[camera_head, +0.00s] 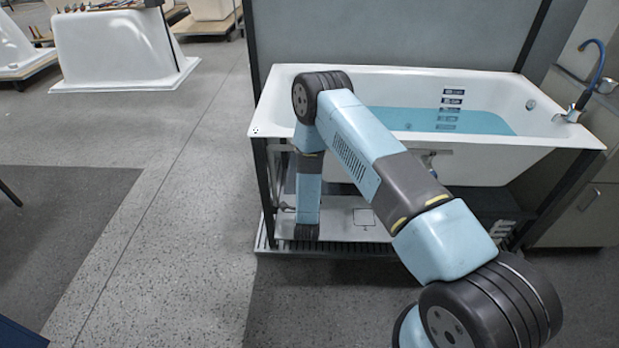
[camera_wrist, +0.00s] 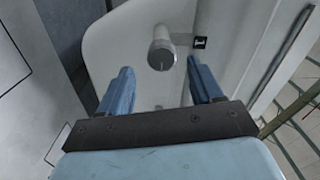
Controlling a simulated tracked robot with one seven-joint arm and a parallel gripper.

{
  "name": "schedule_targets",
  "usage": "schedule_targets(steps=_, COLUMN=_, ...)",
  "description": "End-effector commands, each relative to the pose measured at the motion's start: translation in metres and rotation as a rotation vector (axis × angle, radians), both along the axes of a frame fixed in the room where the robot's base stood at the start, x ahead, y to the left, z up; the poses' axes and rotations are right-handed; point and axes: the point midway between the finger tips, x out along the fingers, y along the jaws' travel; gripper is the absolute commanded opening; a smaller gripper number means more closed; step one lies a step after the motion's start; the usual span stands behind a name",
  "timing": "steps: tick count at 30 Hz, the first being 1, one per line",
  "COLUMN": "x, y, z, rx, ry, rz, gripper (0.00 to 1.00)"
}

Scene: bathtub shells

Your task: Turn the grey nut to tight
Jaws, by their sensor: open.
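In the wrist view a grey round fitting (camera_wrist: 161,50) with a dark end stands out from a pale surface, beyond and between the fingertips. It may be the grey nut, but I cannot tell for sure. My gripper (camera_wrist: 158,78) is open, with its two blue fingers apart and nothing between them. The fitting is apart from both fingers. In the head view my arm reaches down at the left end of the bathtub (camera_head: 565,132), and the fingers cannot be made out. No nut can be made out there.
The tub holds blue water and rests on a dark frame (camera_head: 264,185) above a low grated platform (camera_head: 340,246). A tap with a blue hose (camera_head: 599,62) is at its right end. A small black-and-white marker (camera_wrist: 200,42) is right of the fitting.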

Motion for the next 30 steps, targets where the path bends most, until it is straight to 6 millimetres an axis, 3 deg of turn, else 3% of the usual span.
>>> schedule_targets(steps=6, x=-0.045, y=0.002, z=-0.002, rx=-0.002, ry=0.004, rz=0.0, gripper=0.65)
schedule_targets(steps=13, x=-0.076, y=0.003, z=-0.002, rx=-0.001, ry=0.003, rz=0.0, gripper=0.65)
schedule_targets(steps=19, x=-0.086, y=0.003, z=-0.001, rx=0.0, ry=0.002, rz=0.0, gripper=0.65)
schedule_targets(steps=30, x=-0.086, y=0.003, z=-0.001, rx=-0.001, ry=0.001, rz=0.0, gripper=0.65)
